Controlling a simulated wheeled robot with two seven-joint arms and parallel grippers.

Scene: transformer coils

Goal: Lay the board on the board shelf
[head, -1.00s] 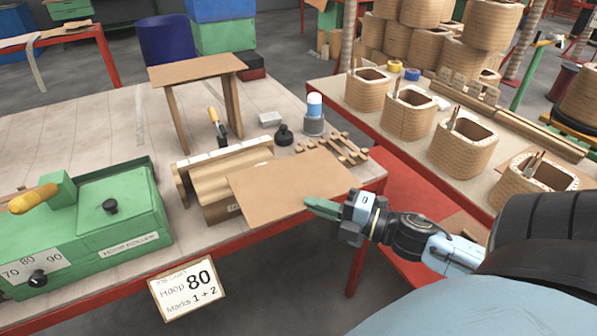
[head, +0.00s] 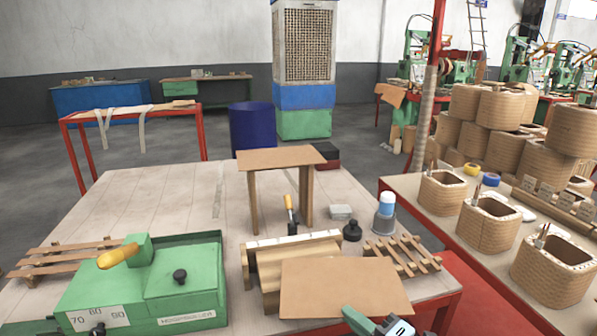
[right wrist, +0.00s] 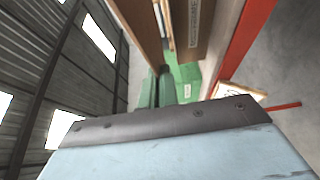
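The board (head: 345,290) is a flat brown rectangle at the lower middle of the head view, overlapping the front of a wooden block holder. My right gripper (head: 352,318) is at its near edge, with green fingers overlapping that edge and apparently shut on it; the far finger is hidden. In the right wrist view, the green fingers (right wrist: 155,90) meet a brown panel seen nearly edge-on (right wrist: 140,28). A small wooden stand with a flat top (head: 280,157), which looks like the board shelf, stands farther back on the table. My left gripper is not in view.
The wooden holder (head: 262,277) lies partly behind the board. A green hoop roller (head: 180,285) stands left. The back-left tabletop (head: 150,200) is clear.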

